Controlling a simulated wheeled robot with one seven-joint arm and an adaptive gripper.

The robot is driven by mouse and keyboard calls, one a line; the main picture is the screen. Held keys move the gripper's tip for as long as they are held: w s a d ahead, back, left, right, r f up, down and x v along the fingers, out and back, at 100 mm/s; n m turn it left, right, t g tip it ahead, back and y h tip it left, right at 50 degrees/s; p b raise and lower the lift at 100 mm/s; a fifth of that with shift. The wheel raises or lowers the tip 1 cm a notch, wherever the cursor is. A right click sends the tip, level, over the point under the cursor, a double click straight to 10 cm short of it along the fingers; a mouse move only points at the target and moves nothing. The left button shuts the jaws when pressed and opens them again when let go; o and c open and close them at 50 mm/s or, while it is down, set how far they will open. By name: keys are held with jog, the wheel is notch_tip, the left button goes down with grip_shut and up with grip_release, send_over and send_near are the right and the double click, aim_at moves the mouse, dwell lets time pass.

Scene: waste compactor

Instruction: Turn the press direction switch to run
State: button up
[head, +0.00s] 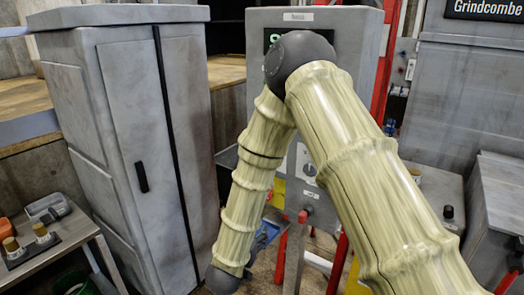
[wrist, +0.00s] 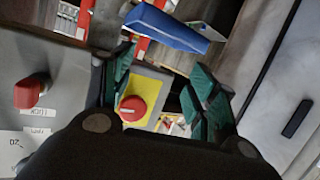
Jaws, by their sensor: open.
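The grey control box (head: 262,18) stands behind my arm in the head view, much of its front hidden. A dark knob on a white plate (head: 309,168) shows between my arm links; I cannot tell whether it is the press direction switch, nor read its setting. In the wrist view, a red knob (wrist: 28,93) stands on a grey panel (wrist: 50,60) at the left, beside small labels. A round red button on a yellow plate (wrist: 150,85) shows between the fingers, beyond them. My gripper (wrist: 162,82) is open, with teal fingers and nothing held; it is not visible in the head view.
A tall grey cabinet (head: 135,130) stands left of the control box, its black handle (wrist: 297,118) showing in the wrist view. A blue object (wrist: 165,28) lies beyond my fingers. A side table (head: 60,245) is at lower left. Red posts (head: 282,255) stand below the box.

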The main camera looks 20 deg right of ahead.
notch_tip(320, 180, up, 23)
jog(key=w+a+m+g+h+p, duration=0.1)
jog(key=a+m+h+p, duration=0.15)
jog(key=m+h, duration=0.35)
jog(key=w+d+n+p, duration=0.1)
jog(key=w+d+p, duration=0.3)
jog(key=w+d, duration=0.2)
jog(key=shift+w+d+f+h+p, duration=0.15)
jog(key=shift+w+d+h+p, duration=0.2)
jog(key=shift+d, duration=0.85)
jog(key=shift+s, duration=0.1)
jog(key=c, duration=1)
